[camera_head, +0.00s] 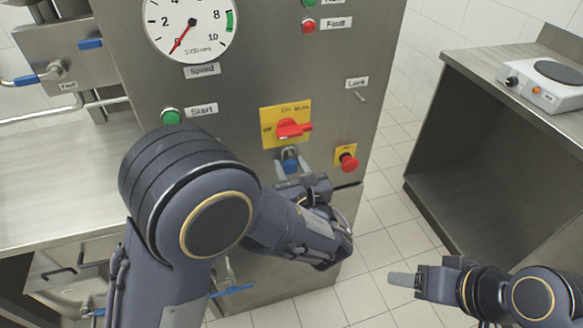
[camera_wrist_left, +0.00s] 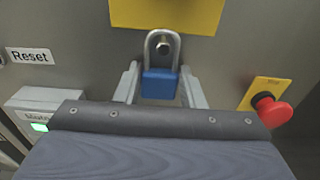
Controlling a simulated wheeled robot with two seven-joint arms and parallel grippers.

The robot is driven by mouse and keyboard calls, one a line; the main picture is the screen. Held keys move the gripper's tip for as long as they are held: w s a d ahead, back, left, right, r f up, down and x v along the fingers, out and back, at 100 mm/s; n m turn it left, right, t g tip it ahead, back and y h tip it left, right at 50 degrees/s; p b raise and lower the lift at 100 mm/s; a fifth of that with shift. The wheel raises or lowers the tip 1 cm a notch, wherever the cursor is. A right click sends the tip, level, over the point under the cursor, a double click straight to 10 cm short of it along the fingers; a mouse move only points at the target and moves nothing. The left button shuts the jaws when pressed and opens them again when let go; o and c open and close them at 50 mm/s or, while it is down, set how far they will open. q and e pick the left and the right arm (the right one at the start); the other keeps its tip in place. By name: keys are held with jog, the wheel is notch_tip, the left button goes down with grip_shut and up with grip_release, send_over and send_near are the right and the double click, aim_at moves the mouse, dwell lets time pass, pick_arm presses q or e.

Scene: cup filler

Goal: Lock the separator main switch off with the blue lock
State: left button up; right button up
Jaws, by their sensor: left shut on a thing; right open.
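The separator main switch has a red handle (camera_head: 292,128) on a yellow plate (camera_head: 268,140), with its handle lying about level and pointing right. The blue lock (camera_head: 290,164) is just below the plate. In the left wrist view the lock (camera_wrist_left: 160,85) is upright, its grey shackle up against the panel around a small round metal part near the plate's lower edge (camera_wrist_left: 165,14). I cannot tell whether the shackle is hooked. My left gripper (camera_head: 293,180) is shut on the lock's blue body, one finger on each side. My right gripper (camera_head: 403,280) is open and empty, low at the right.
A red push button (camera_head: 348,161) on yellow sits close right of my left gripper. The Lock label (camera_head: 357,83) has a peg below it. The green Start button (camera_head: 171,116) and speed gauge (camera_head: 190,28) are on the panel. A bench with a hotplate (camera_head: 545,82) stands right, across open floor.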

pick_arm(q)
jog(key=o, duration=1.1)
jog(key=v, duration=0.8)
jog(key=s+a+r+n+g+p, duration=0.15)
jog(key=s+a+n+g, duration=0.25)
jog(key=a+n+g, duration=0.6)
jog(key=s+a+n+g+p, duration=0.35)
jog(key=a+n, duration=0.25)
jog(key=a, duration=0.8)
jog(key=s+r+n+t+h+p, duration=0.1)
jog(key=s+r+n+h+p, duration=0.1)
jog(key=n, duration=0.7)
jog(key=s+d+r+n+t+h+p, duration=0.1)
jog(key=s+r+n+h+p, duration=0.1)
jog(key=s+r+n+h, duration=0.3)
jog(key=s+n+h, duration=0.2)
jog(key=s+n, duration=0.1)
jog(key=n, duration=0.1)
jog(key=shift+s+d+r+p, duration=0.15)
jog(key=shift+s+d+p, duration=0.1)
jog(key=shift+s+p, duration=0.1)
